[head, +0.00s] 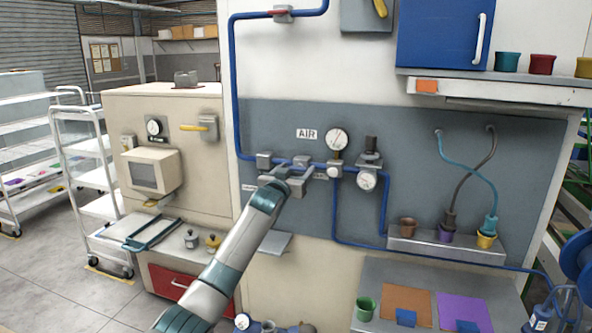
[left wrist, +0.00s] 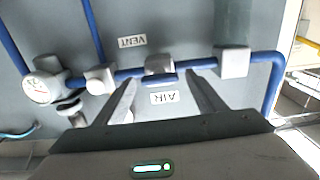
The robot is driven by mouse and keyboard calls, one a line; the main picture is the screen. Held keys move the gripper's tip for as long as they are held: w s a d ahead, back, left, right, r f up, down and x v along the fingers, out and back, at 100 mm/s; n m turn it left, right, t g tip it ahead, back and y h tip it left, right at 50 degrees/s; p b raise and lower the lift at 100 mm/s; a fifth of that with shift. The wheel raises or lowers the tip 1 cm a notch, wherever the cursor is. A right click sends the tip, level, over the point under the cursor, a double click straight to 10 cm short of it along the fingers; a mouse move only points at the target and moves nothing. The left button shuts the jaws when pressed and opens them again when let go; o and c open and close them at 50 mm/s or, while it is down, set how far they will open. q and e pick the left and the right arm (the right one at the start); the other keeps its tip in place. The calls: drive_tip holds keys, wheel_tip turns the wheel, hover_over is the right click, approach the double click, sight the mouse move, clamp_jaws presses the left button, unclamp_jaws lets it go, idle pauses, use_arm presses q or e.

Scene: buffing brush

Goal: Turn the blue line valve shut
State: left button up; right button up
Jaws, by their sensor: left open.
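The blue line (head: 236,70) comes down the wall and runs right along the panel past several grey fittings. In the left wrist view, a grey valve body (left wrist: 158,63) sits on the blue pipe (left wrist: 200,66) between the VENT and AIR labels. Its short blue handle (left wrist: 160,79) lies roughly along the pipe. My left gripper (head: 288,174) is at this pipe in the head view, hiding part of the valve there. In the left wrist view the gripper (left wrist: 163,82) is open, one finger on each side of the handle. Contact cannot be told. My right gripper is not in view.
Pressure gauges (head: 337,139) and a regulator (head: 368,161) stand just right of the gripper. A grey shelf with cups (head: 446,248) projects from the panel at lower right. A beige cabinet (head: 170,105) stands at left.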

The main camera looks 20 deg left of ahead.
use_arm(q)
drive_tip(key=c, duration=1.1)
drive_tip(key=shift+o, duration=0.2)
